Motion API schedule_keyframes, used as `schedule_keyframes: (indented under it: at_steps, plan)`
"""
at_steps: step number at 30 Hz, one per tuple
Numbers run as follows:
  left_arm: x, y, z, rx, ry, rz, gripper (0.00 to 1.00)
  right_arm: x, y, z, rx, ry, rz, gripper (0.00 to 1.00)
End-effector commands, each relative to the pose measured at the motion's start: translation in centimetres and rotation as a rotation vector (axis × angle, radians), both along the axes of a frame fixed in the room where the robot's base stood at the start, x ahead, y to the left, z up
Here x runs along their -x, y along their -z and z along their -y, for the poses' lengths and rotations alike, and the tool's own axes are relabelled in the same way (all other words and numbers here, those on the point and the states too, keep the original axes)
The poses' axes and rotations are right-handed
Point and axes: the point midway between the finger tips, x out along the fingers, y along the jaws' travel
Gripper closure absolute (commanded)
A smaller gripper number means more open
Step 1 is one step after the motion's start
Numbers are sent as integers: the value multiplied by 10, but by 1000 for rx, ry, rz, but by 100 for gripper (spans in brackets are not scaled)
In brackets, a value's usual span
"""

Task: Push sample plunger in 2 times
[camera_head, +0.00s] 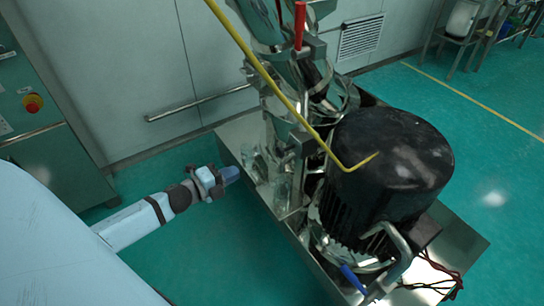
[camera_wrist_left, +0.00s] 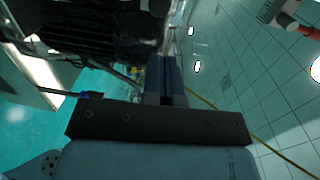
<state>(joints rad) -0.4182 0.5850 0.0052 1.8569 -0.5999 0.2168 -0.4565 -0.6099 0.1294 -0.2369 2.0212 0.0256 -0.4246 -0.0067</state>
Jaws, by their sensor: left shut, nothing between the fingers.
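My left gripper (camera_head: 230,175) is shut and empty, its blue fingertips pointing right toward the steel sieve machine (camera_head: 283,180). It is apart from the machine, over the left edge of the base. In the left wrist view its closed fingers (camera_wrist_left: 172,82) point up. A red handle (camera_head: 300,25) stands on the upper part of the machine, and a blue-tipped handle (camera_head: 353,278) is low at the front. The blue one also shows in the left wrist view (camera_wrist_left: 90,95). I cannot tell which part is the sample plunger. My right gripper is not in view.
A large black motor (camera_head: 390,165) stands on the right of the steel base (camera_head: 455,250). A thin yellow bent rod (camera_head: 262,70) crosses above the machine. A green cabinet with a red button (camera_head: 33,103) stands at left. The green floor (camera_head: 215,265) is clear in front.

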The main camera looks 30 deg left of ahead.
Motion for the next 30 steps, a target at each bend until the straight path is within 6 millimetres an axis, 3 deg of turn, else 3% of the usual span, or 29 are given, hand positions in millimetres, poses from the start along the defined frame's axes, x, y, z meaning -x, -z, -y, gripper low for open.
schedule_keyframes:
  at_steps: [9, 14, 30]
  plan:
    - [-1, 0, 0, 0, 0, 1, 100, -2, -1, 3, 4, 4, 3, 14]
    - [-13, 0, 5, 1, 1, 3, 100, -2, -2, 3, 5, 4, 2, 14]
    - [-108, 7, 39, 2, 0, 2, 100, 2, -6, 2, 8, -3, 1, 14]
